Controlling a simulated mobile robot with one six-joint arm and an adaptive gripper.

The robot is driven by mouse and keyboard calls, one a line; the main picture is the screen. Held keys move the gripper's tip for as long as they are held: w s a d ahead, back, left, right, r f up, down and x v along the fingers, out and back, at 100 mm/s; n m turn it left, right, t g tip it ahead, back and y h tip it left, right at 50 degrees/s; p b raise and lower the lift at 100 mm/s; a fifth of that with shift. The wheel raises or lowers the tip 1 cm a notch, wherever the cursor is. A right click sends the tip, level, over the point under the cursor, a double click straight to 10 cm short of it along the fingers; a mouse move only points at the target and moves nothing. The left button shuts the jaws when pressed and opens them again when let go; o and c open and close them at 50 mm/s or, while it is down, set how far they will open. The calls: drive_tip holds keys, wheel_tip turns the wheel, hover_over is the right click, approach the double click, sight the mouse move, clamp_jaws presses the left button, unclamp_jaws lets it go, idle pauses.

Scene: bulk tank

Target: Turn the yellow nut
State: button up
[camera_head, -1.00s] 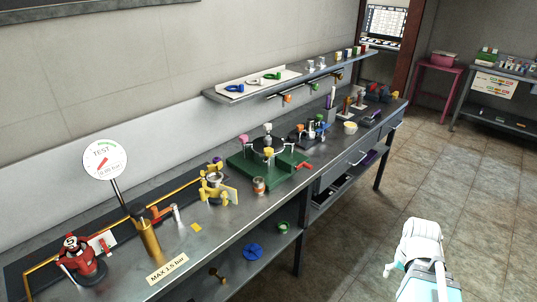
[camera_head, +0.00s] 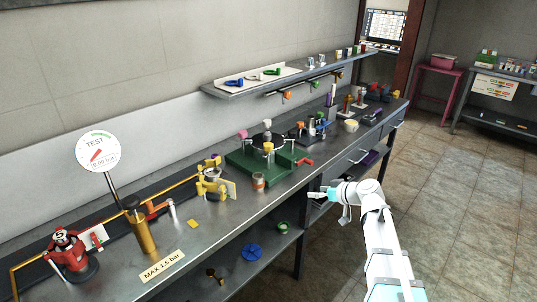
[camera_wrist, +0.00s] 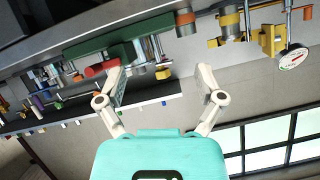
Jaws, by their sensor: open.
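A pink nut (camera_head: 243,134) stands on the fixture's far left side. My gripper (camera_head: 318,194) is at the bench's front edge, right of and below the fixture, apart from the nut. In the wrist view, my gripper (camera_wrist: 160,72) has its fingers wide apart with nothing between the tips.
A red handle (camera_head: 304,161) sticks out from the fixture's right side. A small jar (camera_head: 258,181) stands in front of it. A yellow clamp-like device (camera_head: 211,183) and a TEST gauge (camera_head: 97,151) stand to the left. A shelf (camera_head: 290,75) hangs behind. The floor at right is clear.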

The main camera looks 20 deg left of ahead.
sight(268, 148)
drive_tip(key=w+a+r+n+t+y+b, duration=0.2)
drive_tip(key=w+a+r+y, duration=0.2)
drive_tip(key=a, duration=0.5)
drive_tip(key=shift+w+a+r+t, duration=0.2)
drive_tip(key=shift+w+r+t, duration=0.35)
drive_tip(key=shift+w, duration=0.85)
drive_tip(key=shift+r, duration=0.1)
drive_tip(key=x, duration=1.3)
drive_tip(key=shift+a, duration=0.45)
drive_tip(key=c, duration=1.2)
drive_tip(key=shift+o, duration=0.2)
drive_tip(key=shift+g, duration=0.35)
